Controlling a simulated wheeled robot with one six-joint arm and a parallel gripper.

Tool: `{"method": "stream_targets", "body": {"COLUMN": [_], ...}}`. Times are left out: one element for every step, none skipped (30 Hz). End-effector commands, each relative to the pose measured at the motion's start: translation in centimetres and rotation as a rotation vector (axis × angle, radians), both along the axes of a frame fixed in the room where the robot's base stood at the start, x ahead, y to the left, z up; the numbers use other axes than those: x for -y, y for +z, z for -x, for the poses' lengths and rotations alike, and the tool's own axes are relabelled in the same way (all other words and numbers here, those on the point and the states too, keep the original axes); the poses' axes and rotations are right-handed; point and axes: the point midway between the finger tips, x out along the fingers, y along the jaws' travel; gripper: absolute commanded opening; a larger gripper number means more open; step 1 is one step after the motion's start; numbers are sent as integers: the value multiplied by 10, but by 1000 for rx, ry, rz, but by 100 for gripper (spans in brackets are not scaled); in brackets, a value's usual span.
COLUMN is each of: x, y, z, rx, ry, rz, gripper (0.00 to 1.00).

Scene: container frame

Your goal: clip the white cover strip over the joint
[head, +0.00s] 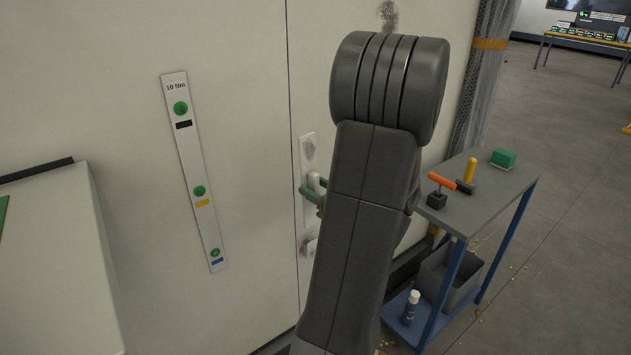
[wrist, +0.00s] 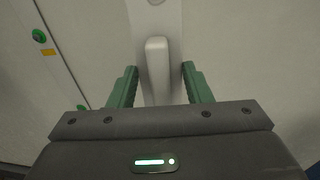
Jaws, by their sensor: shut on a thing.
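The white cover strip (head: 307,150) stands upright at the pale wall, just right of the thin vertical joint line (head: 291,110) in the head view. I cannot tell whether it touches the wall. My gripper (head: 312,190) has green fingers and is shut on the strip's raised white grip (wrist: 157,62). In the wrist view, the fingers of my gripper (wrist: 162,82) stand either side of that grip, and the strip (wrist: 155,18) runs up behind it. Its lower part shows below the fingers in the head view; my arm hides some of that area.
A label strip marked 10 Nm (head: 192,165) with green dots is on the wall at left. A blue-framed cart (head: 470,215) at right carries an orange-handled tool (head: 442,181), a green block (head: 503,158) and a grey bin (head: 450,278). A pale cabinet (head: 60,270) stands at lower left.

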Motion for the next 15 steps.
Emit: {"method": "stream_targets", "body": {"x": [7,10,13,15,17,18,18,18,18,18,18,18,17,18,18], "y": [5,8,12,14,16,17,18,18,18,18,18,18,18,18,18], "z": [-2,-3,-5,-5,-6,-6,-7,-7,-7,-7,-7,-7,-7,-7,-6], "rx": [18,27,36,41,44,47,47,47,47,47,47,47,47,47,47], "ry": [-35,-51,-69,-78,-86,-91,-93,-93,-93,-92,-92,-91,-91,-91,-91], "rz": [-13,-19,-26,-29,-33,-36,-37,-37,-37,-37,-37,-36,-36,-36,-36], "gripper": [18,18,18,18,18,18,18,18,18,18,18,18,18,18,18]}}
